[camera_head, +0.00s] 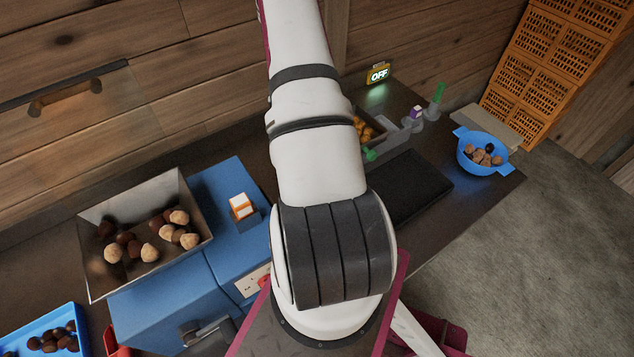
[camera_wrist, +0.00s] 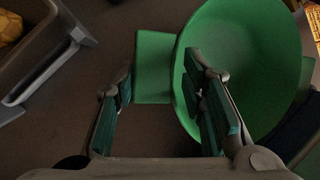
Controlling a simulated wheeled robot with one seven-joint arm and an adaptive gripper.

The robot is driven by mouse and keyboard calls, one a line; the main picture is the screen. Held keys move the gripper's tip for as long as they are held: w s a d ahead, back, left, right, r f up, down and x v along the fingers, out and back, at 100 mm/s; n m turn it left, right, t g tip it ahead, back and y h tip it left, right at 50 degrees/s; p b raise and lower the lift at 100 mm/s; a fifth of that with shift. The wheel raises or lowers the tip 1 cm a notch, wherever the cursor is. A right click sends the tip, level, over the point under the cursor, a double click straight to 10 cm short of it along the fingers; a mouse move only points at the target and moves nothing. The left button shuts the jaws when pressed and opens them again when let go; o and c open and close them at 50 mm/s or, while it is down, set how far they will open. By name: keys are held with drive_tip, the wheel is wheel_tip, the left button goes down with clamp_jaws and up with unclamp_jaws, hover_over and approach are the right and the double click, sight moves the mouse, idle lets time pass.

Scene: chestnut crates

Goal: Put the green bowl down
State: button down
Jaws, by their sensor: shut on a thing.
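The green bowl (camera_wrist: 250,45) fills the right of the wrist view, with a flat green tab (camera_wrist: 154,60) on its left side. My gripper (camera_wrist: 157,88) has one finger to the left of the tab and the other over the bowl's near side. It is shut on the bowl. The inside that shows looks empty. In the head view my arm hides the gripper and most or all of the bowl. A small green patch (camera_head: 370,154) shows beside my arm there; I cannot tell if it is the bowl.
A grey bin (camera_head: 390,137) with orange-yellow pieces stands behind a black mat (camera_head: 412,188). A blue bowl of nuts (camera_head: 466,165) stands at the counter's right end. A metal tray of chestnuts (camera_head: 98,217) is at left. A green bottle (camera_head: 436,101) stands behind. The mat looks bare.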

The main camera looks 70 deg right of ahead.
wheel_tip(320, 180, down, 4)
drive_tip(key=shift+r+b, duration=0.1)
drive_tip(key=shift+b, duration=0.7)
drive_tip(key=shift+s+r, duration=0.1)
drive_tip(key=c, duration=1)
unclamp_jaws()
drive_tip(key=p+v, duration=0.2)
drive_tip(key=v, duration=1)
